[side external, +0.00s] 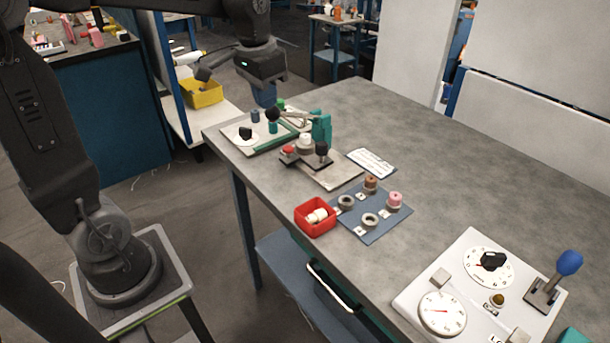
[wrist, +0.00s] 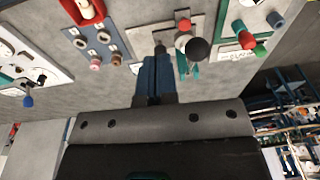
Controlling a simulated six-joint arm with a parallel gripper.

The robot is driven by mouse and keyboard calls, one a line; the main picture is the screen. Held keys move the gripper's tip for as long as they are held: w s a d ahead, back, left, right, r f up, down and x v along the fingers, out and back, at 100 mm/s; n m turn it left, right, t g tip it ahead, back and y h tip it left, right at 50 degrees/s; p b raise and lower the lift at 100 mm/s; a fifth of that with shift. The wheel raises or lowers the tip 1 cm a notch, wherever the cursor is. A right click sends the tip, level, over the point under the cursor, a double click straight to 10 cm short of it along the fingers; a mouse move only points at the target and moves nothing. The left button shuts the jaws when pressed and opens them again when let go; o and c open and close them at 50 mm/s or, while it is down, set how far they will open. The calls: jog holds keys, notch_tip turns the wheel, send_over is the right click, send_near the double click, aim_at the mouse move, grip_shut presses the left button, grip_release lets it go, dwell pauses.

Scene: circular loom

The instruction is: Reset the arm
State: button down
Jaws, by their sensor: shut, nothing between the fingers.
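My gripper (side external: 265,100) hangs over the far left corner of the grey table (side external: 400,140), fingers pointing down. Its blue fingers also show in the wrist view (wrist: 154,78), closed together with nothing between them. Beneath is a pale panel (side external: 232,138) with a black dial knob and small coloured pegs. A teal upright fixture (side external: 321,128) stands just right of it.
A small plate with a black-knobbed lever (side external: 321,148) stands nearby. A red bin (side external: 316,217) sits beside a blue mat (side external: 372,232) with several spools. A white dial panel (side external: 470,275) with a blue-topped lever lies nearer. The table's back middle is clear.

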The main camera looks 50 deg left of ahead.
jog(key=s+d+t, duration=0.2)
jog(key=s+d, duration=0.2)
jog(key=s, duration=0.3)
jog(key=s+d+f+t, duration=0.1)
jog(key=s+d+t, duration=0.1)
jog(key=s+d, duration=0.3)
jog(key=s, duration=0.2)
jog(key=shift+s+f, duration=0.25)
jog(key=shift+s, duration=0.05)
jog(key=c, duration=1.8)
grip_release()
